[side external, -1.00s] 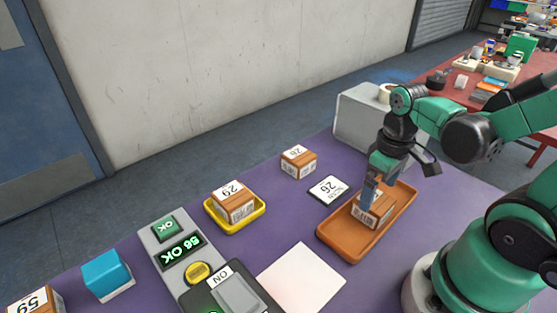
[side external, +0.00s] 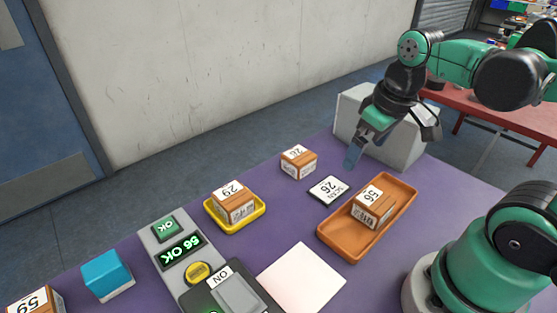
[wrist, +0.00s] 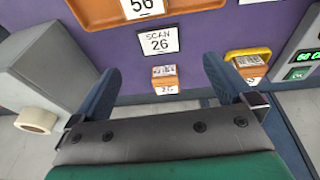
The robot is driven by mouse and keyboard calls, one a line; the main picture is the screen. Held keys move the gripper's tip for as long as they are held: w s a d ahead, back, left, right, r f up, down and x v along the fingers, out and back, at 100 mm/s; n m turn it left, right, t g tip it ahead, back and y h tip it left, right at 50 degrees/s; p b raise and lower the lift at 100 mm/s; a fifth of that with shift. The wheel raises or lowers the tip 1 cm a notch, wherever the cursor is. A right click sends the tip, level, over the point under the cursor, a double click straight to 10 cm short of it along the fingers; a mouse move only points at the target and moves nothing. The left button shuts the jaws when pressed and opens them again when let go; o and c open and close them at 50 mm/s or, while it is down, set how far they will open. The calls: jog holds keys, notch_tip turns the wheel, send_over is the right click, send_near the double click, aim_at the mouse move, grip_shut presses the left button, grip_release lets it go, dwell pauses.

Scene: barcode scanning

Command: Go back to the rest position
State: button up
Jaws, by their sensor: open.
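My gripper (side external: 353,158) is open and empty, raised above the far right part of the purple table in the side view. In the wrist view its two blue fingers (wrist: 160,80) stand wide apart. The box labelled 56 (side external: 373,207) sits in the orange tray (side external: 347,247), apart from the gripper. The "SCAN 26" card (side external: 328,189) lies flat left of the tray. The box labelled 26 (side external: 298,162) stands on the table behind the card; it also shows in the wrist view (wrist: 164,79) beyond the fingers.
A box labelled 29 (side external: 235,202) sits in a yellow tray (side external: 236,226). The scanner console (side external: 181,250) reads "56 OK". A blue block (side external: 106,273), a box labelled 59 (side external: 38,300) and a white sheet (side external: 302,278) lie nearer. A grey block (side external: 385,140) stands behind my gripper.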

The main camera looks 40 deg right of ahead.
jog(key=w+a+t, duration=0.4)
jog(key=shift+a+r+y, duration=0.2)
jog(key=shift+a+y, duration=0.1)
dwell(0.9)
